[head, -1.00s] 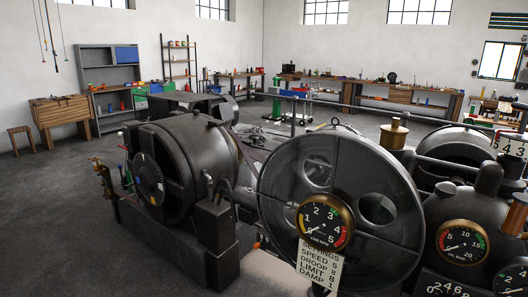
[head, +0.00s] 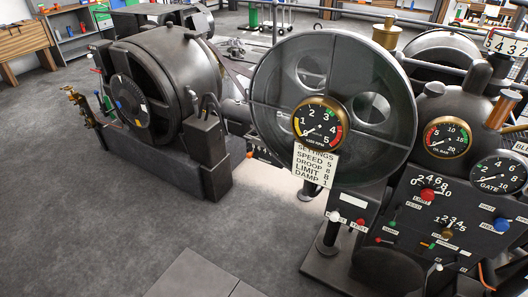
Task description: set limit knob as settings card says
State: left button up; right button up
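The settings card (head: 315,167) hangs below the speed gauge on the big wheel. It reads SPEED 5, DROOP 8, LIMIT 8, DAMP 1. A red knob (head: 427,195) sits on the dark control panel (head: 400,213) at the right, under a printed scale running from 0 to 10. A small label lies just below it, too small to read surely. A second, darker knob (head: 447,233) with its own scale is lower on the panel. I cannot tell surely which knob is the limit knob or where either points. Neither gripper is in view.
A spoked wheel (head: 283,108) with a speed gauge (head: 320,123) stands in the middle. A dark dynamo (head: 165,85) is at the left. An oil gauge (head: 447,137) and gate gauge (head: 498,172) sit at the right, near a blue knob (head: 501,224) and small levers. Front-left floor is clear.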

aim_at(427, 194)
jog(key=z, duration=0.4)
jog(key=l+z, duration=0.1)
jog(key=z, duration=0.65)
jog(key=i+l+z, duration=0.1)
jog(key=z, duration=0.25)
